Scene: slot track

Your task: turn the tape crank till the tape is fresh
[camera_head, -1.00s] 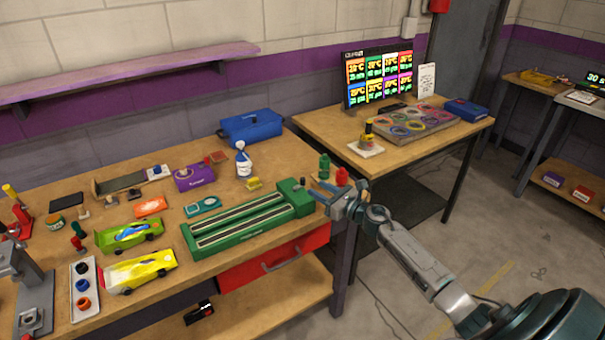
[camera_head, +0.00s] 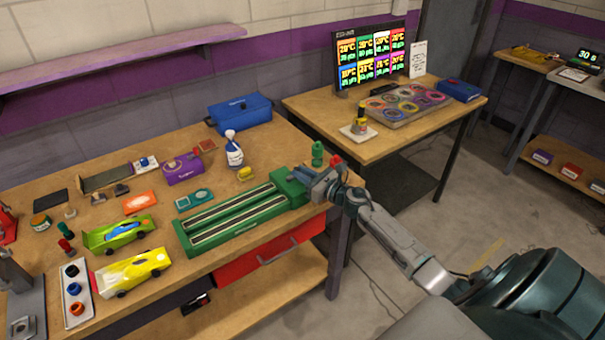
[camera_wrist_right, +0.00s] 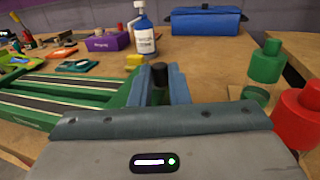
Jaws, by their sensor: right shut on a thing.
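The green tape unit (camera_head: 230,226) lies on the workbench with two dark tape strips edged in pale lines. It also shows at the left of the right wrist view (camera_wrist_right: 72,92). Its crank has a black knob (camera_wrist_right: 158,70) at the unit's right end. My right gripper (camera_head: 312,184) is at that end, its blue-grey fingers (camera_wrist_right: 160,84) on both sides of the knob and shut on it. The crank's arm is mostly hidden behind the gripper. My left gripper is not in view.
A green bottle (camera_head: 317,153) and a red-capped bottle (camera_wrist_right: 302,112) stand close to the right gripper. A spray bottle (camera_head: 233,150) and blue case (camera_head: 240,111) stand behind. Two toy cars, green (camera_head: 118,234) and yellow (camera_head: 133,271), sit left of the unit.

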